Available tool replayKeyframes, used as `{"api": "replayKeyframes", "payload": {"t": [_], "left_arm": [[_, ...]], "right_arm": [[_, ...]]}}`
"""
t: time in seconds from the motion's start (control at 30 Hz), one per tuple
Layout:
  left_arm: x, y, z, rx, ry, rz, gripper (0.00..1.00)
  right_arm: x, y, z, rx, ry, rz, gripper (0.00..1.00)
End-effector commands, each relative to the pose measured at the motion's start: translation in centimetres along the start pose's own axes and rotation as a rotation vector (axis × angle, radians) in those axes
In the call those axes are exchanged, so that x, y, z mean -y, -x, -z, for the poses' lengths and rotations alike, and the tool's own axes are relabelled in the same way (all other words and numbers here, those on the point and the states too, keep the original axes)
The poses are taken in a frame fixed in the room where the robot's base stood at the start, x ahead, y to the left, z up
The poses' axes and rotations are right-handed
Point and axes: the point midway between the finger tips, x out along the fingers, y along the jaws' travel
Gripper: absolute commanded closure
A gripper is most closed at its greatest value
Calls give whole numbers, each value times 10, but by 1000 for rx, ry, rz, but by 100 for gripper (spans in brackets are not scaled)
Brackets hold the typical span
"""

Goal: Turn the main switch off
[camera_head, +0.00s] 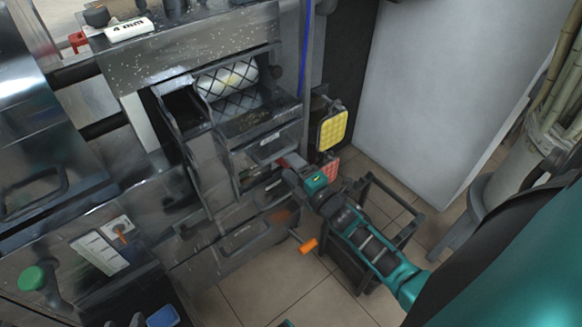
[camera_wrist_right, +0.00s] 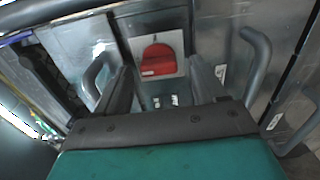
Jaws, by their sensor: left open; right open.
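The main switch (camera_wrist_right: 158,62) is a red rotary knob on a pale square plate, set in a metal panel. In the right wrist view, it lies between the two fingers of my right gripper (camera_wrist_right: 161,75); contact cannot be told. The knob's wide handle looks roughly level. In the head view, my right gripper (camera_head: 289,168) is at the machine's right side, and a sliver of red shows by its tips. It is open, with nothing held. My left gripper (camera_head: 123,321) shows only as dark finger shapes at the bottom left edge, open and mostly cut off.
Grey bar handles (camera_wrist_right: 258,62) stand out on the panel at both sides of the switch. A yellow pad (camera_head: 332,129) and a dark metal frame (camera_head: 416,225) are near my right arm. A white cabinet (camera_head: 450,90) stands right. Tiled floor (camera_head: 330,300) lies below.

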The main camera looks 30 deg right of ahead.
Motion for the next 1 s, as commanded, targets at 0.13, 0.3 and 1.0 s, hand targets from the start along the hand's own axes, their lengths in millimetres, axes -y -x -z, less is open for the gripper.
{"api": "replayKeyframes", "payload": {"t": [0.13,0.3,1.0], "left_arm": [[1,1,1,1,-4,0,57],[1,4,5,2,-5,0,57],[-1,10,16,0,4,0,57]], "right_arm": [[0,4,0,0,-1,0,30],[-1,30,0,0,-1,4,30],[0,130,0,1,0,0,30]]}}
